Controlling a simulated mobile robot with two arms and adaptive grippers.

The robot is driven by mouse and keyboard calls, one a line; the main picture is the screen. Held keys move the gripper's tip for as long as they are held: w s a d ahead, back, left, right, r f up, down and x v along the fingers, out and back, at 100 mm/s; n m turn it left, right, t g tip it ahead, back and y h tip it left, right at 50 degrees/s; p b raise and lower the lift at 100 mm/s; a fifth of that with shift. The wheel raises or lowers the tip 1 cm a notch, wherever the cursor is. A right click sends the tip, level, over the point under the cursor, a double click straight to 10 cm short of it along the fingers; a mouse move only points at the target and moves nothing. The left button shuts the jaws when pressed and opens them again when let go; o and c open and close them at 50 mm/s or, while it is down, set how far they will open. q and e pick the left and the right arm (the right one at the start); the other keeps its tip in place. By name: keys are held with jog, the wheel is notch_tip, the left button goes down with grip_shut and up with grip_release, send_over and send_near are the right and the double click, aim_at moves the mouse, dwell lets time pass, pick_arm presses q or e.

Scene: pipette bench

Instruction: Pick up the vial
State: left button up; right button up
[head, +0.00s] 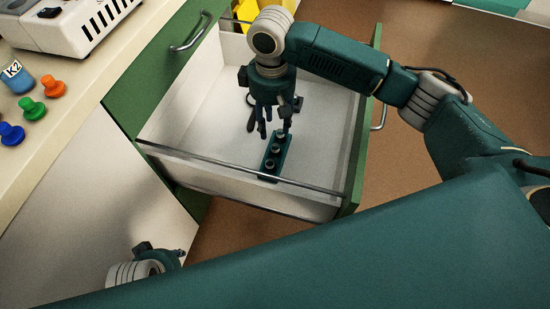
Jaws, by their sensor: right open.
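An open white drawer (190,115) holds a small dark teal rack (268,174) with several round dark tops in a row. I cannot tell whether one of these is the vial. My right gripper (270,128) points down inside the drawer, open, with its fingers just above and behind the rack. Nothing shows held in it. A blue container labelled K2 (17,78) stands on the bench at the far left. My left gripper (170,255) is low at the left, partly hidden by my own body, and its fingers do not show clearly.
Orange (54,86), green (32,108) and blue (11,133) knob-shaped pieces stand on the bench (70,120). A white device (75,25) is behind them. The drawer's left floor is clear.

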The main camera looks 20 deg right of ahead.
jog(key=b, duration=0.1)
send_over(275, 147)
notch_tip(275, 147, down, 6)
jog(key=r, duration=0.1)
jog(key=shift+s+a+f+b, duration=0.15)
jog(key=shift+s+f+b, duration=0.1)
jog(key=shift+f, duration=0.2)
jog(key=shift+s+a+f+b, duration=0.1)
jog(key=shift+f+b, duration=0.1)
jog(key=shift+f, duration=0.8)
notch_tip(275, 147, down, 3)
jog(key=shift+s+d+f+b, duration=0.1)
jog(key=shift+d+b, duration=0.05)
jog(key=shift+b, duration=0.7)
pick_arm(q)
jog(key=v, duration=0.6)
jog(key=shift+r+t, duration=0.25)
jog(key=shift+t, duration=0.05)
pick_arm(e)
jog(key=c, duration=0.9)
